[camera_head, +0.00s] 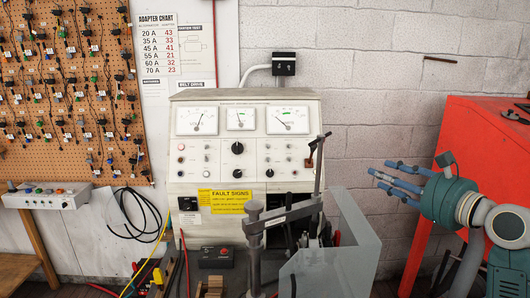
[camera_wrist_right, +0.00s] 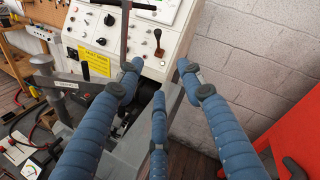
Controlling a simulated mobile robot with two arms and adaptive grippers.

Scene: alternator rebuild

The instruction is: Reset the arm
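My right gripper (camera_head: 382,172) comes in from the right in the head view, level with the lower part of the test bench. Its blue fingers are spread and hold nothing; the wrist view also shows the right gripper (camera_wrist_right: 158,80) with its fingers apart. A grey metal clamp arm (camera_head: 285,214) runs between a round post (camera_head: 254,245) and an upright lever (camera_head: 318,175) on the bench front. The gripper is to the right of these and apart from them. My left gripper is not in view.
The test bench (camera_head: 185,160) with dials and knobs stands against a block wall. A red cabinet (camera_head: 470,140) is at the right, close to my right arm. A pegboard (camera_head: 65,90) with cables hangs at the left.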

